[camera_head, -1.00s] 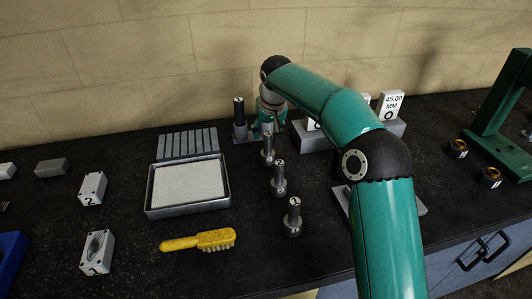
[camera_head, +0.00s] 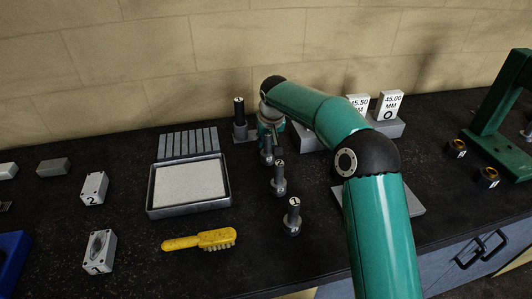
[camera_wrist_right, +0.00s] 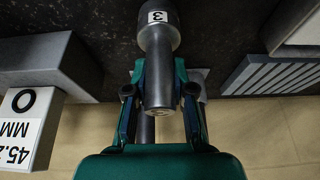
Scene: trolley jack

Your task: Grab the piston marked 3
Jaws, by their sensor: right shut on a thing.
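The piston marked 3 (camera_wrist_right: 160,48) is grey, with a wide head bearing a white 3 label and a narrower stem. In the right wrist view it lies between the fingers of my right gripper (camera_wrist_right: 160,98), which is shut on it. In the head view my right gripper (camera_head: 268,136) comes down on this piston (camera_head: 267,153), partly hiding it. I cannot tell if it touches the bench. The piston marked 2 (camera_head: 278,180) and the piston marked 1 (camera_head: 293,215) stand upright nearer the front. My left gripper is out of view.
A black-topped post (camera_head: 239,115) stands just behind left of my gripper. A slotted grey block (camera_head: 187,143), a pale tray (camera_head: 151,203) and a yellow brush (camera_head: 199,240) lie to the left. Gauge blocks (camera_head: 390,103) stand on a grey stand at right, partly behind my arm.

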